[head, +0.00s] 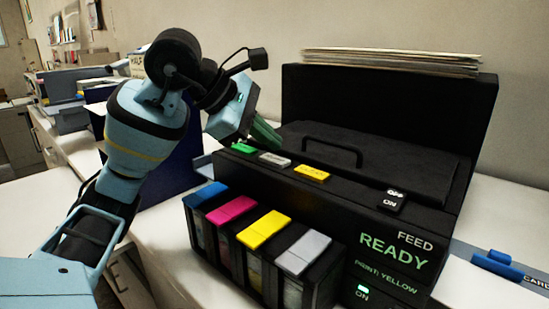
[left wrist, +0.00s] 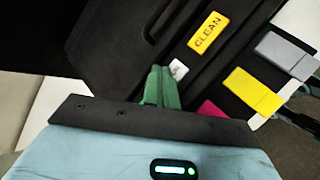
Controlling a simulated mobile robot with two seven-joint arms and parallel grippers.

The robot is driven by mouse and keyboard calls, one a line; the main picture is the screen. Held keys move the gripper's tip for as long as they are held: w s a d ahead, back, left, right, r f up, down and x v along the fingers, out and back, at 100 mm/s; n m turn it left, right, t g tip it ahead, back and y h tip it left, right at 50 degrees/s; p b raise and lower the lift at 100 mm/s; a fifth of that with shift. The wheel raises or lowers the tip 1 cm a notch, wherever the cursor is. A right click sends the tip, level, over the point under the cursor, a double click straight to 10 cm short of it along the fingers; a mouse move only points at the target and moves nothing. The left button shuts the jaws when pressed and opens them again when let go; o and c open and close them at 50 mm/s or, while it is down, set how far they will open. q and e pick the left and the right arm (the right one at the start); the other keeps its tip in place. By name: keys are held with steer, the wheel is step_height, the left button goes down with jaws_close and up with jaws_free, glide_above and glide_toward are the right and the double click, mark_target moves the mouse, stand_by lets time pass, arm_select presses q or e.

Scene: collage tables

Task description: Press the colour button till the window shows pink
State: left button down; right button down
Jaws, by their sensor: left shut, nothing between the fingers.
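The black printer (head: 440,130) stands on the white counter. Its window (head: 388,271) reads "PRINT: YELLOW" under a large "READY". Along its top front edge sit a green button (head: 243,148), a white button (head: 275,159) and a yellow button (head: 312,173). The yellow one reads "CLEAN" in the left wrist view (left wrist: 207,33); the white one (left wrist: 177,70) is partly hidden behind my fingers there. The other labels are too small to read. My left gripper (head: 272,136) is shut and empty, its green fingers (left wrist: 158,72) just behind the green and white buttons. I cannot tell whether they touch the printer.
Blue, magenta, yellow and grey cartridges (head: 264,230) project from the printer's front. A black handle (head: 332,146) rises from its lid, and an ON/OFF switch (head: 390,201) sits to the right. Paper sheets (head: 390,61) lie on top. A blue clip-like object (head: 498,264) lies at right.

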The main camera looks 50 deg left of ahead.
mark_target(268, 159)
stand_by(0.4)
arm_select(q)
steer(key=shift+f, duration=0.5)
arm_select(e)
steer(key=shift+s+f, duration=0.2)
steer(key=shift+f, duration=0.15)
